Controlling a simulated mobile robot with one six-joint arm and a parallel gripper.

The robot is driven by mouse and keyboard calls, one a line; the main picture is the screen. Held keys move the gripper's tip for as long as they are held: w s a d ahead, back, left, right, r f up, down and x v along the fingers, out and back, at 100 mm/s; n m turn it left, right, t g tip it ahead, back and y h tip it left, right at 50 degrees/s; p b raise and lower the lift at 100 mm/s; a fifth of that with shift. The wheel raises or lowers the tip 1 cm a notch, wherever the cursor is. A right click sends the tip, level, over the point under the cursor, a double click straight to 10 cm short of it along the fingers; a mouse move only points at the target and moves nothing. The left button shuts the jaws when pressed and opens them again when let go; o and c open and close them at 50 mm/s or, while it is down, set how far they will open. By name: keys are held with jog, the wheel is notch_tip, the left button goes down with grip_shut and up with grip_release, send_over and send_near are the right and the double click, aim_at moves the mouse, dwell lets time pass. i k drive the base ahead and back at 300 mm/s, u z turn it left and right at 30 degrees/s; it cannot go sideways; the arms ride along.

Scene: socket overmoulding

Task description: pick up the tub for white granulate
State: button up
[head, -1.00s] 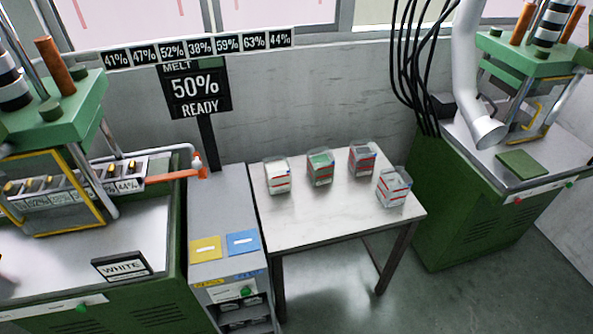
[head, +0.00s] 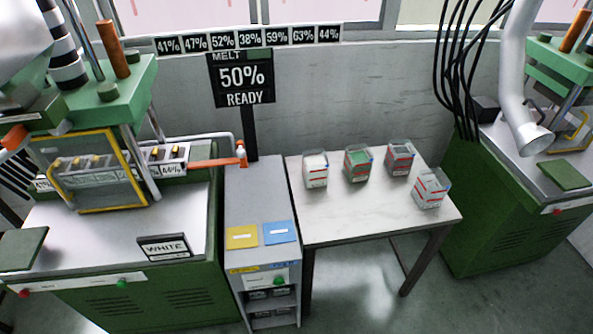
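Several small clear tubs with red and white labels stand on the white table (head: 335,225). The leftmost tub (head: 315,170) shows a white top or filling. Beside it is a tub with green contents (head: 357,165), then a tub with dark grey contents (head: 399,158). A tub at the front right (head: 431,188) sits turned at an angle and looks pale; its contents are unclear. The label texts are too small to read. A sign reading WHITE (head: 165,248) stands on the left machine's bench. My gripper is not in view.
A grey cabinet (head: 262,195) with a yellow and a blue card adjoins the table's left side. Green press machines stand left (head: 170,290) and right (head: 490,215). A screen (head: 242,80) reads 50% READY. Open floor (head: 370,290) lies in front of the table.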

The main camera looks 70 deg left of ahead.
aim_at(315, 163)
jog(key=u, duration=0.3)
jog(key=k, duration=0.25)
jog(key=u, duration=3.05)
jog(key=k, duration=0.75)
jog(key=z, duration=0.15)
jog(key=i, duration=0.55)
jog(key=z, duration=0.1)
